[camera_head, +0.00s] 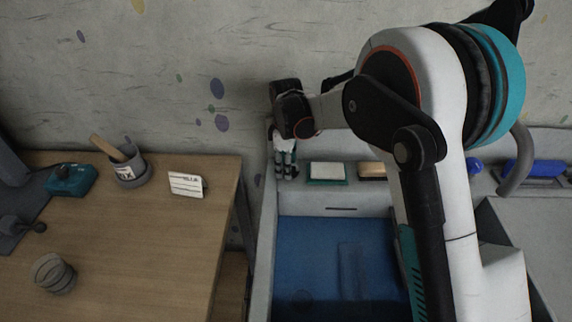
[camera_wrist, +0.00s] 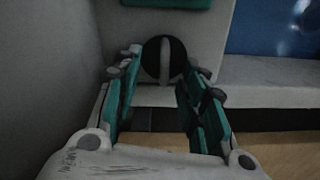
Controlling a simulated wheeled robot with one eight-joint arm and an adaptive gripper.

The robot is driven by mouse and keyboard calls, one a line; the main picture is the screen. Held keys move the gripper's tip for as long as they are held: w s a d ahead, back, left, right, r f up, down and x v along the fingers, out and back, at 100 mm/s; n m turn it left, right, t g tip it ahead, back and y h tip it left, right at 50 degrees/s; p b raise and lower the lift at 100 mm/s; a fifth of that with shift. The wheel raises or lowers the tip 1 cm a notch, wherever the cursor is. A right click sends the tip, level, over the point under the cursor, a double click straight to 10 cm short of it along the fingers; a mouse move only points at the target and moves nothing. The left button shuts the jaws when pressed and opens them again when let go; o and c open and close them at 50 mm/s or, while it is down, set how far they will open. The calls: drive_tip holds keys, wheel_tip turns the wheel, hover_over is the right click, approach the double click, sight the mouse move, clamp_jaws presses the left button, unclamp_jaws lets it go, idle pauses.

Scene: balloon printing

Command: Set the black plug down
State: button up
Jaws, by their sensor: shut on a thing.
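The black plug (camera_wrist: 150,58) shows in the wrist view as a round dark disc with a pale upright ridge across its middle. It sits between the fingertips of my gripper (camera_wrist: 163,66), whose teal-lined fingers are shut on it. Behind the plug is a pale grey ledge surface; I cannot tell whether the plug touches it. In the head view my gripper (camera_head: 285,168) points down over the left end of the ledge behind the blue basin (camera_head: 325,245). The plug is not clearly seen there.
A pale block in a teal dish (camera_head: 327,172) stands on the ledge just right of my gripper, with a tan block (camera_head: 372,170) beyond it. The wooden table (camera_head: 140,240) at left holds a pen cup (camera_head: 130,172), a card (camera_head: 187,184) and a jar (camera_head: 53,273).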

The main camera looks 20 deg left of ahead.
drive_tip(key=o, duration=1)
drive_tip(key=shift+o, duration=0.2)
wheel_tip(320, 180, up, 12)
drive_tip(key=p, duration=0.3)
drive_tip(key=shift+p, duration=0.4)
drive_tip(key=shift+r, duration=0.1)
